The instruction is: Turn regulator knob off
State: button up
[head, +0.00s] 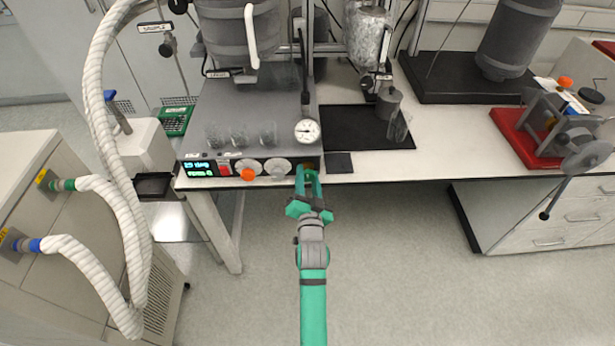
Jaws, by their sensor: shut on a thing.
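The regulator unit is a grey metal box (225,125) on the bench, with a dark front panel. The panel carries a lit display (196,168), a red switch (224,169) and round pale knobs, one at the middle (247,166) with an orange part below it and one to its right (277,167). My gripper (308,172) is at the right end of this panel, reaching in from the front. Its green fingers are shut on a knob there, which they mostly hide. The knob's angle cannot be told.
A pressure gauge (307,131) stands just above my gripper. A red-based device (540,140) is further right. White hoses (100,120) hang at left. The floor in front is clear.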

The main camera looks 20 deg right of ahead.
jog(key=n, duration=0.4)
jog(key=shift+f+n, duration=0.1)
jog(key=shift+n, duration=0.2)
jog(key=n, duration=0.3)
jog(key=shift+d+n, duration=0.1)
jog(key=shift+n, duration=0.3)
jog(key=n, duration=0.4)
jog(key=shift+n, duration=1.7)
jog(key=o, duration=1.1)
jog(key=shift+c, duration=0.2)
jog(key=shift+s, duration=0.1)
